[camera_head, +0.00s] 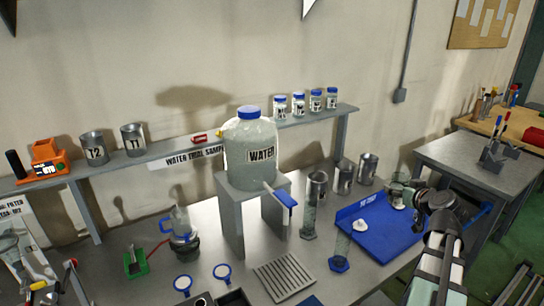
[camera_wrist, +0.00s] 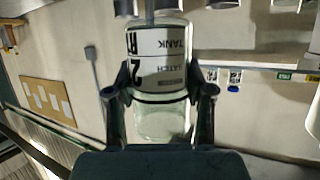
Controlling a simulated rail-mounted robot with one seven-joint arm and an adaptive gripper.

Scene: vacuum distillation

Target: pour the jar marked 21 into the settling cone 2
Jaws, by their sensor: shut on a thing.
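The jar (camera_wrist: 160,75) is a clear glass jar with a white label. In the wrist view its label shows the words TANK and BATCH and a large 2; the other digits are not clear. My gripper (camera_wrist: 160,95) is shut around the jar's side, a finger on each side. In the head view my gripper (camera_head: 415,198) is above the right end of the blue tray (camera_head: 352,215), and the jar (camera_head: 398,190) is partly hidden by it. Liquid in the jar cannot be made out clearly. No settling cone marked 2 can be identified in either view.
Several metal cans (camera_head: 345,178) stand behind the tray. A large WATER jug (camera_head: 250,150) sits on a grey stand. A small white object (camera_head: 361,226) lies on the tray. A grey side table (camera_head: 470,160) is at right.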

